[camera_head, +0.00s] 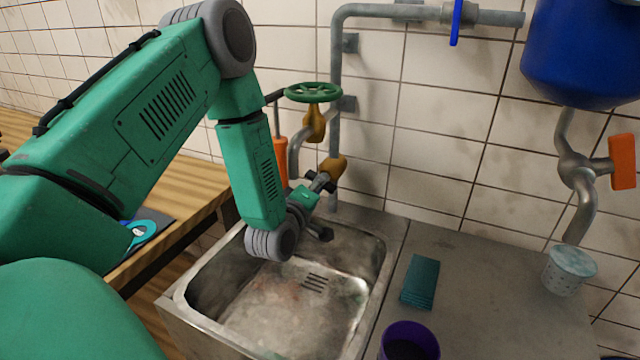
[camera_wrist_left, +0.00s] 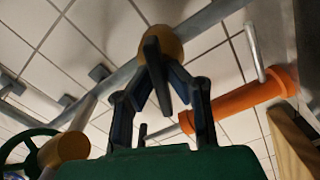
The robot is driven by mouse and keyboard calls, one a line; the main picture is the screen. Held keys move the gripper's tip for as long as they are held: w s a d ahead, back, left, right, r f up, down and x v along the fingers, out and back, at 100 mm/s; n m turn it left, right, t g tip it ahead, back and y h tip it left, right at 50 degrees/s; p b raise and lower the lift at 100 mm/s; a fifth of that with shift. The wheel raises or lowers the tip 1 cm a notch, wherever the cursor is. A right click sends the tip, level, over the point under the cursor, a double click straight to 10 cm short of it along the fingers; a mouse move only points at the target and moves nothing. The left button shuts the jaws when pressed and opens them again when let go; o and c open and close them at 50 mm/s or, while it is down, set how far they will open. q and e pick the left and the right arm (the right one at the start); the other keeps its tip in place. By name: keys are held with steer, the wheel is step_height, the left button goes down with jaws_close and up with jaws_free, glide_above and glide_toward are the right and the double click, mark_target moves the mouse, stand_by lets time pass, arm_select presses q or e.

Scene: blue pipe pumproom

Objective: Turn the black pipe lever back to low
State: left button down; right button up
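The black pipe lever (camera_wrist_left: 157,76) shows in the left wrist view as a dark bar on a brass-yellow fitting (camera_wrist_left: 160,43). It lies between the fingers of my left gripper (camera_wrist_left: 157,66), which slant inward and appear to meet it from both sides near the fitting. In the head view my left gripper (camera_head: 322,181) is at the brass fitting (camera_head: 334,166) on the pipe above the sink. There the gripper hides most of the lever. My right gripper is not in view.
A green handwheel (camera_head: 313,92) sits above the gripper. An orange cylinder (camera_head: 280,158) stands beside the pipe. Below is a steel sink (camera_head: 375,310). A teal sponge (camera_head: 420,281), a purple cup (camera_head: 409,340) and a strainer cup (camera_head: 568,270) stand on the right counter.

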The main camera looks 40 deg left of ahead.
arm_select(q)
steer(key=shift+a+m, duration=0.1)
steer(key=shift+m, duration=0.2)
steer(key=m, duration=0.5)
steer(key=shift+r, duration=0.1)
steer(key=m, duration=0.4)
steer(key=shift+m, duration=0.3)
steer(key=shift+w+a+r+m, duration=0.1)
steer(key=shift+m, duration=1)
steer(key=c, duration=1.6)
jaws_free()
